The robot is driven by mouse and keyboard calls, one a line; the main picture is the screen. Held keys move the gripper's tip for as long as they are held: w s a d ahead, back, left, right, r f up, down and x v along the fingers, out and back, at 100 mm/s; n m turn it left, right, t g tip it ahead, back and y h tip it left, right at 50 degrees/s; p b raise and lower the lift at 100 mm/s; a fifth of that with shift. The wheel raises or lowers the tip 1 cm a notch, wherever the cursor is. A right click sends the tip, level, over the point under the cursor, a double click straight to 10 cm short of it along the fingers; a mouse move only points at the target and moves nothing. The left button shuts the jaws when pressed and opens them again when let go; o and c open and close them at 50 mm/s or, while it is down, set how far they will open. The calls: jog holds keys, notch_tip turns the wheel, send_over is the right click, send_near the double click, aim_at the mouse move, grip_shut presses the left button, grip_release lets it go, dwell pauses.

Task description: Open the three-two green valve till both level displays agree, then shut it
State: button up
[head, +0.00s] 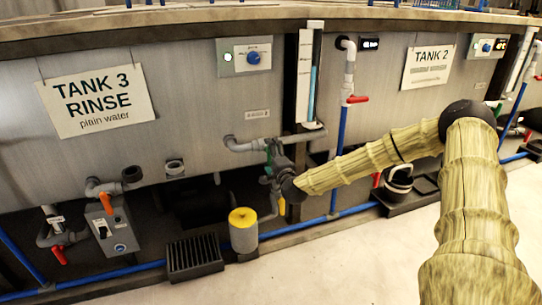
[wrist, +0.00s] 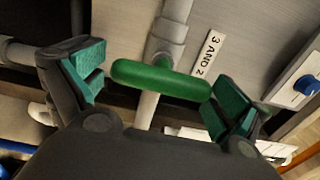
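The green valve handle (wrist: 160,79) lies crosswise on a grey pipe in the wrist view, beside a label reading "3 AND 2" (wrist: 210,50). My gripper (wrist: 157,90) is open, with one green-padded finger near each end of the handle; I cannot tell whether the right finger touches it. In the head view my gripper (head: 277,165) is at the pipework between Tank 3 and Tank 2, mostly hiding the valve. A tall level gauge (head: 313,92) with a blue column stands between the tanks.
Red-handled valves (head: 357,99) sit on nearby pipes. Blue pipe (head: 330,216) runs along the floor edge. The pale floor in front is clear.

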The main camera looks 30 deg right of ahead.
jog(key=shift+a, duration=0.15)
jog(key=v, duration=1.2)
dwell(0.4)
jog(key=s+a+f+n+g+y, duration=0.35)
jog(key=s+a+f+n, duration=0.25)
jog(key=a+f, duration=0.5)
jog(key=s+a+f+n+g+y, duration=0.35)
jog(key=s+a+f+n, duration=0.2)
jog(key=a+f, duration=0.65)
jog(key=s+a+f+n+g+h, duration=0.1)
jog(key=s+f+n+g, duration=0.25)
jog(key=s, duration=0.65)
jog(key=s+a+f+n+g+h, duration=0.1)
jog(key=s+f+n+g, duration=0.25)
jog(key=s, duration=0.65)
jog(key=s+a+f+n+g+h, duration=0.1)
jog(key=s+f+n+g, duration=0.3)
jog(key=s, duration=0.6)
notch_tip(320, 180, up, 34)
jog(key=m+p, duration=0.2)
jog(key=p, duration=3.3)
jog(key=shift+d+t, duration=0.15)
jog(key=shift+t, duration=0.15)
